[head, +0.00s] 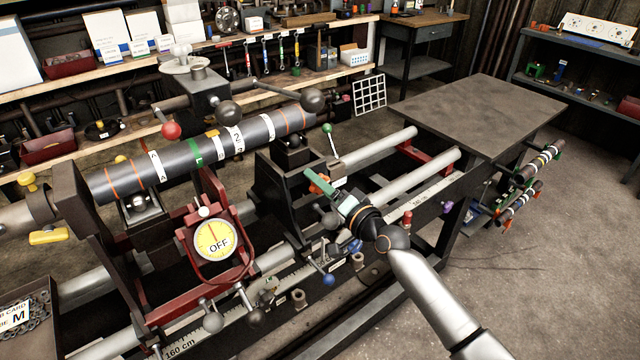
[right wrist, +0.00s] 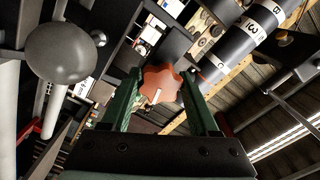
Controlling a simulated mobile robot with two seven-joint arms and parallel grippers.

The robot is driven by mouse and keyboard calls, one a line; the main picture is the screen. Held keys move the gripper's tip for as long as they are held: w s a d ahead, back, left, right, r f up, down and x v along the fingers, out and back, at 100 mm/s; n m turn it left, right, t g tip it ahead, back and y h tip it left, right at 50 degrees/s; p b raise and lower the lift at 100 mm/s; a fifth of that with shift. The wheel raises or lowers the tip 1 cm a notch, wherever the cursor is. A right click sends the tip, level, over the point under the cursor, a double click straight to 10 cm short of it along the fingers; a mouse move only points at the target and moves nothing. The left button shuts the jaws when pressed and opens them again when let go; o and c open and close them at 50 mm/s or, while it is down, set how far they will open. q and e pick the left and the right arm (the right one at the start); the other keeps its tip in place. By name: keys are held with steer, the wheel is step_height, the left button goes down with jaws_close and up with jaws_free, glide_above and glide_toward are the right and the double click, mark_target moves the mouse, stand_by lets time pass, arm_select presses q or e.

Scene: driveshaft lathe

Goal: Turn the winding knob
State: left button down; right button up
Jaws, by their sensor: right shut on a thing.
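The winding knob, an orange lobed knob, sits between my right fingers in the right wrist view (right wrist: 160,84), with a small pale mark near its middle. In the head view a part of the orange knob (head: 318,184) shows at the lathe's right-hand black stand, partly hidden by a green finger. My right gripper (head: 320,188), with green fingers, is shut on the knob; its fingertips also show in the right wrist view (right wrist: 163,75). My left gripper is not in view.
A dark driveshaft (head: 220,148) with coloured bands lies across the lathe. A round yellow dial (head: 215,240) reads OFF. Ball-ended levers, such as a blue one (head: 328,280) and a green one (head: 327,128), stand close around my right gripper. A bare grey tabletop (head: 480,110) lies behind right.

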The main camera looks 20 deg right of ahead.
steer(key=o, duration=1.4)
steer(key=v, duration=1.2)
steer(key=shift+s+d, duration=0.1)
steer(key=shift+s, duration=0.15)
steer(key=s+a+f+n+g+h, duration=0.1)
steer(key=s+a+f+n+g, duration=0.1)
steer(key=s+f, duration=0.5)
steer(key=s+a+f+n+g+h, duration=0.1)
steer(key=s+a+f+n+g, duration=0.1)
steer(key=s+f, duration=0.6)
steer(key=s+a+f+n+g+h, duration=0.1)
steer(key=s+f+n+g, duration=0.2)
steer(key=s+f+n, duration=0.3)
steer(key=shift+s+a+f+g+h, duration=0.15)
steer(key=shift+s+f, duration=0.15)
steer(key=shift+f, duration=0.55)
steer(key=shift+s+a+f+g+h, duration=0.1)
steer(key=shift+s+f, duration=0.2)
steer(key=shift+f, duration=0.6)
steer(key=shift+s+a+f+g+h, duration=0.15)
steer(key=shift+s+f, duration=0.15)
steer(key=shift+f, duration=0.55)
